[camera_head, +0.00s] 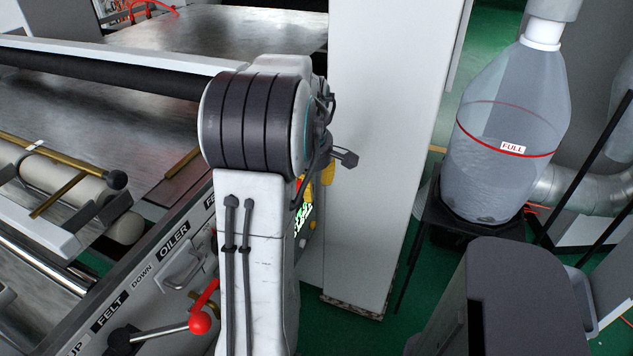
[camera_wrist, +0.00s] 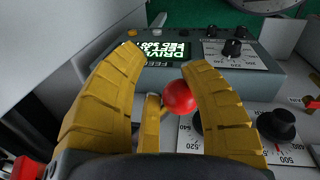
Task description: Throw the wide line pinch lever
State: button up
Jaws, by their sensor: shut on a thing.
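In the wrist view a red ball knob (camera_wrist: 179,98) sits between the two yellow fingers of my gripper (camera_wrist: 160,70). It touches or nearly touches the right finger, and a brass-coloured bar stands just left of it. My gripper is shut on this red-knobbed lever. No label naming the lever is readable here. In the head view my arm hides the lever, and only a bit of the yellow gripper (camera_head: 327,174) shows behind it. Another red-knobbed lever (camera_head: 199,322) with a steel rod and black hub shows beside my arm.
The machine panel reads OILER (camera_head: 175,239) and FELT (camera_head: 109,313). A lit green display (camera_wrist: 157,50) and black dials (camera_wrist: 278,124) surround my gripper. A clear bag marked FULL (camera_head: 513,148) stands at right. A pale column rises behind my arm.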

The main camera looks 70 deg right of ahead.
jog(key=shift+w+a+r, duration=0.1)
jog(key=shift+w+a, duration=0.15)
jog(key=shift+w, duration=0.05)
grip_shut()
jog(key=shift+o, duration=1.5)
grip_release()
jog(key=shift+d, duration=0.2)
jog(key=o, duration=0.8)
jog(key=shift+a, duration=0.1)
jog(key=shift+c, duration=0.2)
jog(key=shift+w+a+r+p, duration=0.15)
jog(key=shift+w+r+p, duration=0.05)
jog(key=shift+r+p, duration=1.05)
jog(key=shift+w+a+r+p, duration=0.15)
jog(key=shift+w+r+p, duration=0.1)
jog(key=shift+r+p, duration=1.05)
jog(key=shift+w+a+r+p, duration=0.2)
jog(key=shift+r+p, duration=0.7)
jog(key=shift+r, duration=0.65)
